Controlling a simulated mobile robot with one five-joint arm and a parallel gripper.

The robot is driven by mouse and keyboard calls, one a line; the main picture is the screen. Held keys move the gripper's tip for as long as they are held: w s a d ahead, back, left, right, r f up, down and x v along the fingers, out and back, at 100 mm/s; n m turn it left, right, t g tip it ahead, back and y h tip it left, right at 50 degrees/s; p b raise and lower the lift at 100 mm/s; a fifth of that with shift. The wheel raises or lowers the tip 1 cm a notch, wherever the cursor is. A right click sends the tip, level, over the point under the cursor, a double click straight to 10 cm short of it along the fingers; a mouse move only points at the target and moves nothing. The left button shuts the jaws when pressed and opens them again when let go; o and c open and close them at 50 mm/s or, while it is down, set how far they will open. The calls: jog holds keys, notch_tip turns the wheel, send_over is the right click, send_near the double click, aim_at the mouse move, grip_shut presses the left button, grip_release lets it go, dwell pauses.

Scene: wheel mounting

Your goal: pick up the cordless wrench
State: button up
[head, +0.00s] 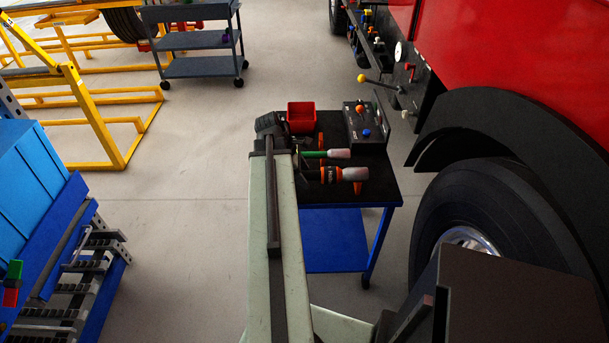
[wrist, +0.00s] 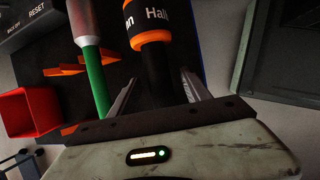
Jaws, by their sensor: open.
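The black and orange tool, which looks like the cordless wrench (head: 328,174), lies on the dark top of a blue cart. In the wrist view the wrench (wrist: 150,40) shows its orange band and white lettering. My gripper (wrist: 158,76) is open, with one finger on each side of the wrench's black part. I cannot tell whether either finger touches it. My arm hides the wrench's left end in the head view, and the gripper body hides its near end in the wrist view.
A green-shafted tool (head: 325,154) lies close beside the wrench, and also shows left of my finger in the wrist view (wrist: 96,75). A red bin (head: 301,117) and a control box (head: 366,122) stand behind. A large truck wheel (head: 500,235) is right of the cart.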

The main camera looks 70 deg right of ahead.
jog(key=shift+c, duration=0.4)
grip_shut()
dwell(1.1)
